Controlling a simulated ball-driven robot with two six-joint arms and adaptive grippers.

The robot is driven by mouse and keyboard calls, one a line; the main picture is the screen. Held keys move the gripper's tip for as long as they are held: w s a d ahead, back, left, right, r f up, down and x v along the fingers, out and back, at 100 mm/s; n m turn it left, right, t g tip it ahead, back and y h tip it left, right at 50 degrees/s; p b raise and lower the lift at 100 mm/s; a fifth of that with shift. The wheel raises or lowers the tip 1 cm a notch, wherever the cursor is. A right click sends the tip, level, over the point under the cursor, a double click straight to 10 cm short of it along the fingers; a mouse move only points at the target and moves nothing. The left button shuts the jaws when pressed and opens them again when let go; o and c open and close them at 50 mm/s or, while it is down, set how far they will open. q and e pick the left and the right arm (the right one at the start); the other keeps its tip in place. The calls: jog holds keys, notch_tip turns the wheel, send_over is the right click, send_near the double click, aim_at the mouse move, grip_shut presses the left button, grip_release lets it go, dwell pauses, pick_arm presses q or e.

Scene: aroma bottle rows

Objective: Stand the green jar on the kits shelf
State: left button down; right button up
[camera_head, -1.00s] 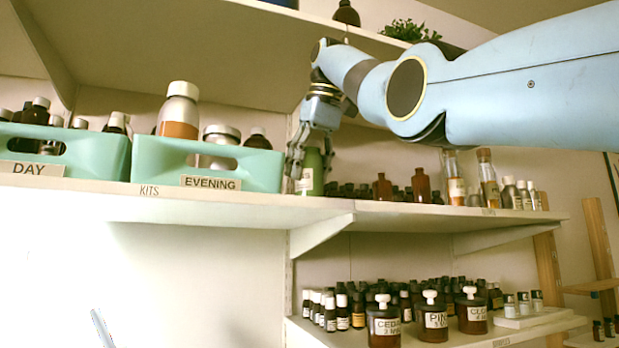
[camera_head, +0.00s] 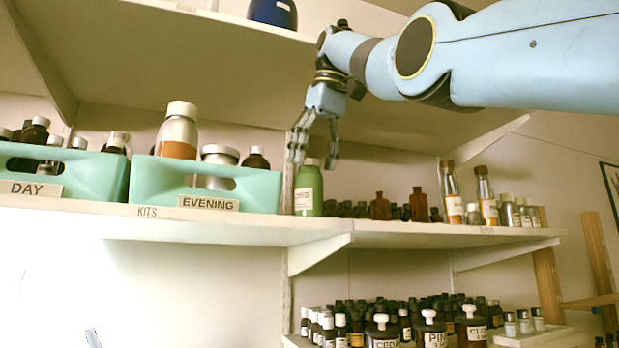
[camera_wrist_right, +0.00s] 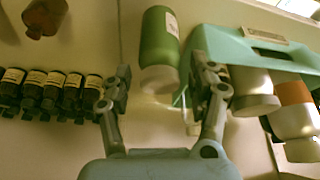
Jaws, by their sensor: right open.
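The green jar (camera_head: 308,190) stands upright on the kits shelf (camera_head: 200,222), just right of the green EVENING crate (camera_head: 262,190). It has a pale label. My right gripper (camera_head: 313,163) is open above it, its fingers around or just over the jar's top. In the right wrist view the jar (camera_wrist_right: 159,45) lies between and beyond the open fingers (camera_wrist_right: 163,85), with visible gaps on both sides. I cannot make out my left gripper.
The DAY crate (camera_head: 95,178) stands left of the EVENING crate. Small brown bottles (camera_head: 380,207) stand right of the jar. The upper shelf (camera_head: 220,70) overhangs behind my arm. A small pale sliver (camera_head: 92,338) at the bottom left is unclear.

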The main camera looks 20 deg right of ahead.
jog(key=p+v, duration=0.1)
jog(key=v, duration=0.5)
jog(key=shift+p, duration=0.35)
